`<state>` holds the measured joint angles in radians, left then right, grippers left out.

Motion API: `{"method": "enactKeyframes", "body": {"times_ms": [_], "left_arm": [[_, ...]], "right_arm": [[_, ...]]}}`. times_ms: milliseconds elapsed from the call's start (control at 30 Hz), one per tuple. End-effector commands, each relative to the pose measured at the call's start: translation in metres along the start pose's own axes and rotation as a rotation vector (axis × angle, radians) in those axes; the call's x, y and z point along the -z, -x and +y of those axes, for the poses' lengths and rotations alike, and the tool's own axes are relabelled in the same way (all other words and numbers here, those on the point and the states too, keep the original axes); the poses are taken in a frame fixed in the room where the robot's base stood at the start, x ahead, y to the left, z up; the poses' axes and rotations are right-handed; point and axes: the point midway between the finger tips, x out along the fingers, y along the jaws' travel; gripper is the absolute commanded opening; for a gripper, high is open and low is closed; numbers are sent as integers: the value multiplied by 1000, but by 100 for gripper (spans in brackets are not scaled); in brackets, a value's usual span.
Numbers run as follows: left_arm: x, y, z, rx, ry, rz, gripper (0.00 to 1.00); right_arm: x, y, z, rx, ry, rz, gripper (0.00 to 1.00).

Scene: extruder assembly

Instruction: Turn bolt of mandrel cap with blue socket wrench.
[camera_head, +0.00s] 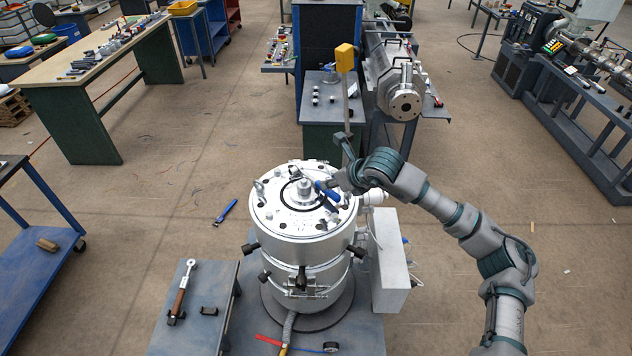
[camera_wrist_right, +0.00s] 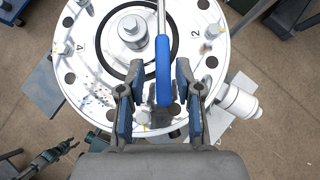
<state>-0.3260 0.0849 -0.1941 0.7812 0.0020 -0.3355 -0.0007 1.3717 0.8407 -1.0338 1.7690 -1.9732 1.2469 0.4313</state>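The white round mandrel cap (camera_head: 275,215) tops a cylindrical machine, with bolts, dark holes and numbers on its face. It fills the upper wrist view (camera_wrist_right: 85,100). The socket wrench (camera_head: 326,191) lies over the cap, its blue handle (camera_wrist_right: 163,72) towards me; its far end is cut off in the wrist view. My right gripper (camera_head: 341,186) is above the cap's right edge. In the wrist view its fingers (camera_wrist_right: 158,92) are spread either side of the handle's end, with gaps on both sides. What seems to be my left gripper (camera_wrist_right: 62,150) shows small at lower left, its opening unclear.
A central post (camera_wrist_right: 132,30) rises from the cap. A grey box (camera_head: 388,262) stands right of the machine. A brown-handled tool (camera_head: 181,290) lies on a low table at left. Another blue tool (camera_head: 225,212) lies left of the machine. A workbench (camera_head: 110,60) stands farther back.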

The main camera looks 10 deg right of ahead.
Motion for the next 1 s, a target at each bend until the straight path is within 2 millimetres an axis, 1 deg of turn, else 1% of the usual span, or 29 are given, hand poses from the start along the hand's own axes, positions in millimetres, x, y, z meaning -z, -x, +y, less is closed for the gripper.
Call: {"method": "enactKeyframes", "body": {"times_ms": [100, 267, 400, 500, 600, 800, 833, 867, 900, 967, 1000], "left_arm": [[-5, 0, 1, 0, 0, -3, 42], [-12, 1, 0, 0, -1, -5, 42], [-30, 3, 0, 0, -4, -14, 42], [-32, 4, 0, 0, -5, -14, 42], [-34, 4, 0, 0, -5, -14, 42], [-34, 3, 0, 0, -6, -15, 42], [-34, 3, 0, 0, -6, -15, 42], [-34, 3, 0, 0, -6, -15, 42], [-34, 3, 0, 0, -6, -15, 42], [-34, 3, 0, 0, -6, -15, 42], [-34, 3, 0, 0, -6, -15, 42]], "right_arm": [[0, -12, 0, -1, -1, -1, 34], [0, -24, -2, -1, -2, 0, 34], [2, -47, -4, -1, -2, 2, 34], [2, -61, -4, -2, -1, 0, 34], [2, -68, -4, 0, -1, -1, 34], [3, -70, -4, -1, -1, 1, 34], [3, -70, -4, -1, -1, 1, 31], [3, -70, -3, -1, -1, 1, 23], [3, -70, -4, -1, -1, 1, 13], [4, -70, -4, -1, -1, 2, 0], [4, -70, -4, -1, -1, 2, 0]]}}
